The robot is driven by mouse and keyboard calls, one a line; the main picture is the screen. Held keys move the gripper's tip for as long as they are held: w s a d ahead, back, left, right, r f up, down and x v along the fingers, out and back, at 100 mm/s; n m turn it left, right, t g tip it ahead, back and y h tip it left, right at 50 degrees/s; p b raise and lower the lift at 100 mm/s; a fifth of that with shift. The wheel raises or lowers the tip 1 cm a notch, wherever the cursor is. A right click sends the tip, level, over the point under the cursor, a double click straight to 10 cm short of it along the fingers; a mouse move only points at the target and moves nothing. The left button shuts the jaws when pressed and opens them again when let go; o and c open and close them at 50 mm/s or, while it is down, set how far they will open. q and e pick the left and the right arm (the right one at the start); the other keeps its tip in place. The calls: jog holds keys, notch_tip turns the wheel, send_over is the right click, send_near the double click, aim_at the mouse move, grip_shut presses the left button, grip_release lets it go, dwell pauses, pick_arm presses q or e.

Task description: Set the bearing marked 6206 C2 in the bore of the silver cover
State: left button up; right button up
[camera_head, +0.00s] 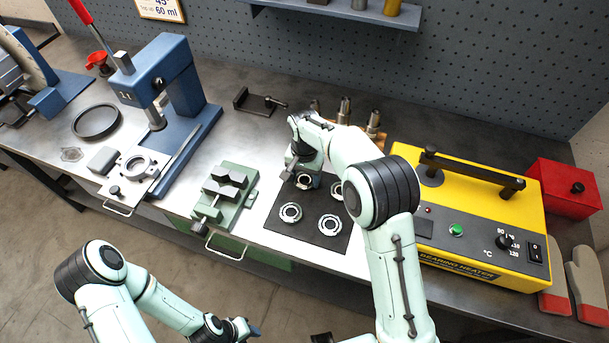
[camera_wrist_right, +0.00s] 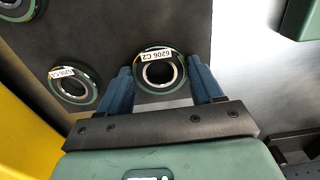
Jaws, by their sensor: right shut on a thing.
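The bearing marked 6206 C2 (camera_wrist_right: 172,72) sits between the two blue fingertips of my right gripper (camera_wrist_right: 158,88) in the right wrist view, its label facing the camera. My right gripper (camera_head: 296,172) is shut on it over the far left part of the dark mat (camera_head: 322,236); I cannot tell whether the bearing is off the mat. A silver ring-shaped part with a bore, seemingly the silver cover (camera_head: 137,166), lies on the plate at the blue press. My left gripper (camera_head: 240,328) is low in the head view, away from the table; its jaws are too small to read.
Other bearings (camera_head: 291,212) lie on the mat, one close by in the wrist view (camera_wrist_right: 72,84). A green vise (camera_head: 226,188) stands between mat and press (camera_head: 178,85). The yellow bearing heater (camera_head: 470,215) is right of the mat. Metal pieces (camera_head: 344,110) stand behind it.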

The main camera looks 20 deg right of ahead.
jog(key=shift+w+r+p, duration=0.1)
jog(key=shift+r+p, duration=1.1)
jog(key=shift+r, duration=1.9)
pick_arm(q)
jog(key=w+r, duration=0.3)
jog(key=shift+r, duration=0.1)
pick_arm(e)
jog(key=shift+f, duration=0.1)
